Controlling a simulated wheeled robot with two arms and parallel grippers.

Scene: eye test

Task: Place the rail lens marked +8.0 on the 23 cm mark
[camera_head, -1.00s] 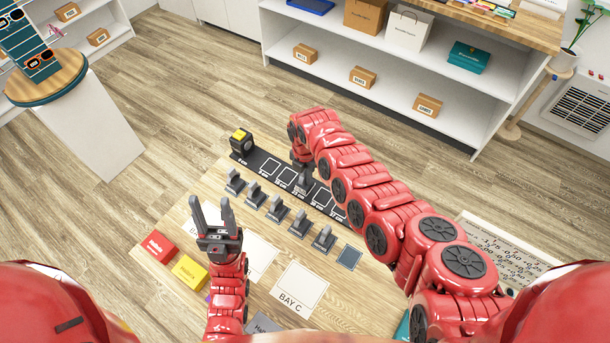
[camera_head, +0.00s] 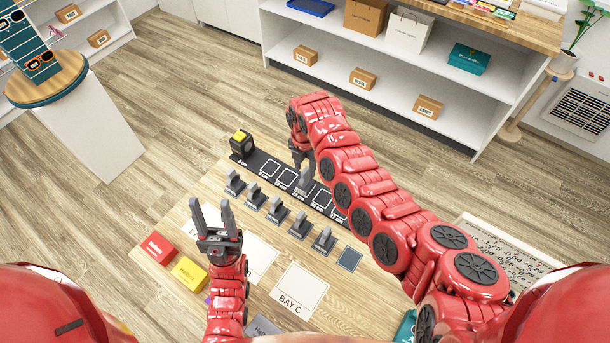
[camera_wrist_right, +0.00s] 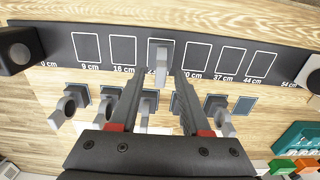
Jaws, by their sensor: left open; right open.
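A grey lens (camera_head: 304,181) stands upright on the black rail (camera_head: 268,158). In the right wrist view this lens (camera_wrist_right: 161,56) covers the square between 16 cm and 30 cm, and most of that square's label is hidden. Its power marking is not readable. My right gripper (camera_wrist_right: 157,78) is open, its fingertips just short of the lens, one to each side of it and apart from it. Several other lenses (camera_head: 278,209) stand in a row in front of the rail. The dark pad (camera_head: 349,258) at the row's right end is empty. My left gripper (camera_head: 210,203) is open and empty over the table's left part.
A black block with a yellow top (camera_head: 242,146) stands at the rail's 0 cm end. The table also holds a white BAY C mat (camera_head: 299,290), a red box (camera_head: 155,247), a yellow box (camera_head: 189,272) and a teal box (camera_wrist_right: 303,140). Other rail squares are empty.

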